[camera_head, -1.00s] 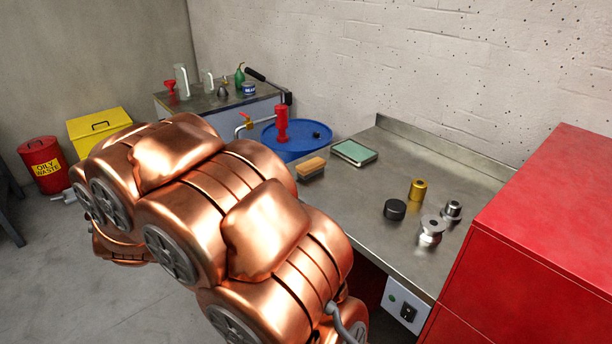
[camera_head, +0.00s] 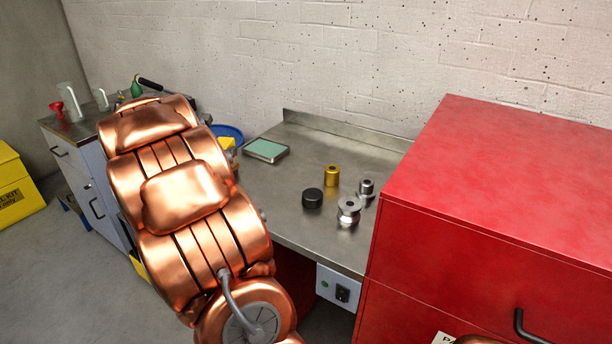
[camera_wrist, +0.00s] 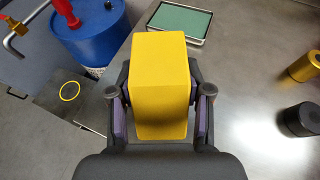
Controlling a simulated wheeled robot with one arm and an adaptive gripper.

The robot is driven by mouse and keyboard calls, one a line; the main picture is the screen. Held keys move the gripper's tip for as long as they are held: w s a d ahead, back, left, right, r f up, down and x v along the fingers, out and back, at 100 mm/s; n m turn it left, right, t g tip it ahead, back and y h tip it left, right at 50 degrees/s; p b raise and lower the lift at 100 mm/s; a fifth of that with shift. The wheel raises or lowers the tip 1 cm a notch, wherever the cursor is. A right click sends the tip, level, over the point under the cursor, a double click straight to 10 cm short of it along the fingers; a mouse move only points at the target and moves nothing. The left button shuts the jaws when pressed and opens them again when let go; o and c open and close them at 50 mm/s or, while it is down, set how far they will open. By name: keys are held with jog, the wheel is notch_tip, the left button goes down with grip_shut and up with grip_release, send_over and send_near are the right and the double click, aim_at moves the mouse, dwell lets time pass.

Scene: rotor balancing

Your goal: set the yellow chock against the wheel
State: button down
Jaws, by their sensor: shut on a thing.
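The yellow chock (camera_wrist: 160,80) is a plain yellow block in the middle of the wrist view. My gripper (camera_wrist: 160,92) is shut on it, with a dark finger with a purple pad on each side. The chock is held above the grey surfaces seen below it. In the head view a small yellow patch (camera_head: 227,143) shows beside my copper arm, which hides my gripper there. I cannot make out the wheel in either current view.
A steel bench (camera_head: 290,220) carries a green-topped tray (camera_head: 266,150), a black cylinder (camera_head: 312,198), a brass cylinder (camera_head: 331,176) and steel parts (camera_head: 348,210). A red cabinet (camera_head: 500,180) stands at the right. A blue drum (camera_wrist: 95,40) is left of the chock in the wrist view.

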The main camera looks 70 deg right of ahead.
jog(key=s+d+m+g, duration=0.5)
jog(key=s+d, duration=0.9)
jog(key=s, duration=0.5)
jog(key=b, duration=0.1)
send_over(303, 178)
notch_tip(303, 178, down, 5)
jog(key=shift+d+f, duration=0.1)
jog(key=shift+f, duration=2.15)
jog(key=shift+b, duration=0.3)
jog(key=shift+f, duration=0.1)
jog(key=c, duration=0.5)
grip_release()
jog(key=b+v, duration=0.1)
jog(key=v, duration=1.1)
jog(key=shift+w, duration=0.15)
